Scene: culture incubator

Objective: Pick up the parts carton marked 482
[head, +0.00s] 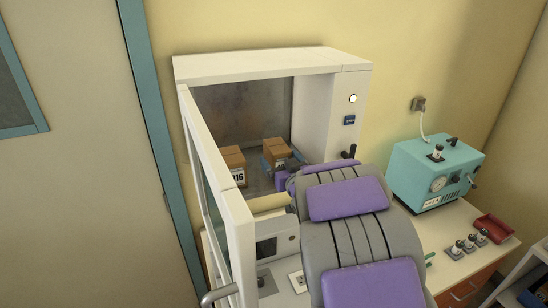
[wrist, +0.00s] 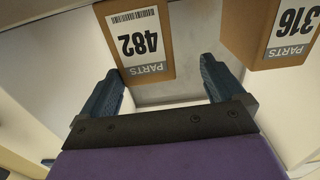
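The carton marked 482 (wrist: 140,42) is a brown box with a white label, seen upside down in the wrist view. In the head view this carton (head: 275,148) stands inside the incubator, its label not readable. My gripper (wrist: 161,68) is open, its blue fingers spread to either side of the carton's near end, with a wider gap on the right. I cannot tell how far the carton reaches between the fingers. In the head view my gripper (head: 281,163) is at the carton, partly hidden by my purple and grey arm.
A second carton marked 316 (wrist: 287,30) stands close by; it is left of the first in the head view (head: 232,163). The incubator (head: 270,62) has its door (head: 214,175) swung open at the left. A teal machine (head: 432,170) stands on the right bench.

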